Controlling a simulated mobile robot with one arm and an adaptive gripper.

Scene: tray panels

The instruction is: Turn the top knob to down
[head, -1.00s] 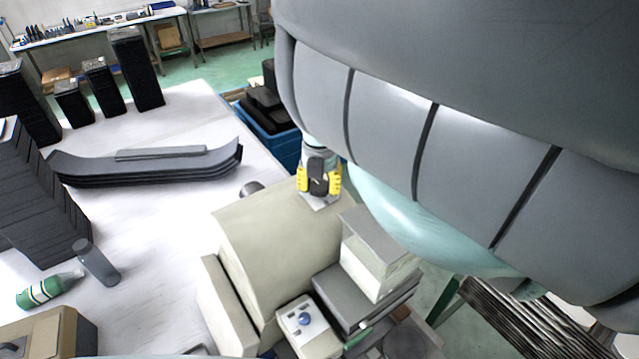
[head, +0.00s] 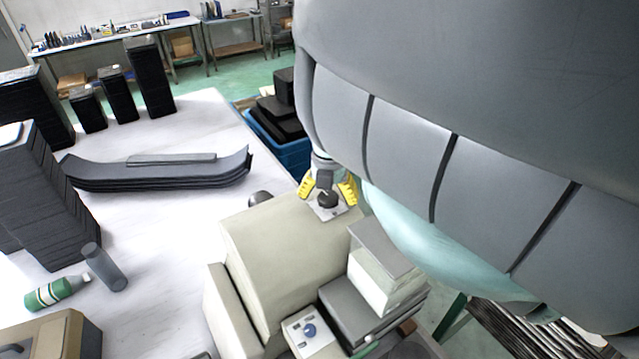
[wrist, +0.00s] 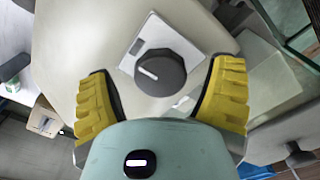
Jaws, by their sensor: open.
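The top knob is a dark round knob (wrist: 160,73) with a white pointer line, on a light square plate (wrist: 151,37) fixed to the beige machine. In the wrist view its pointer runs toward the upper left. In the head view the knob (head: 328,200) shows near the machine's upper end. My gripper (wrist: 160,100) is open, its yellow-padded fingers spread to either side of the knob with visible gaps. In the head view my gripper (head: 328,190) is at the knob, empty. A blue knob (head: 309,330) sits on a lower white panel (head: 318,340).
The beige machine body (head: 275,250) lies below my gripper, with grey and clear boxes (head: 375,285) at its right. A blue crate (head: 285,150) with black items stands behind. Black curved parts (head: 150,172) and a green bottle (head: 55,292) lie on the white table (head: 165,235).

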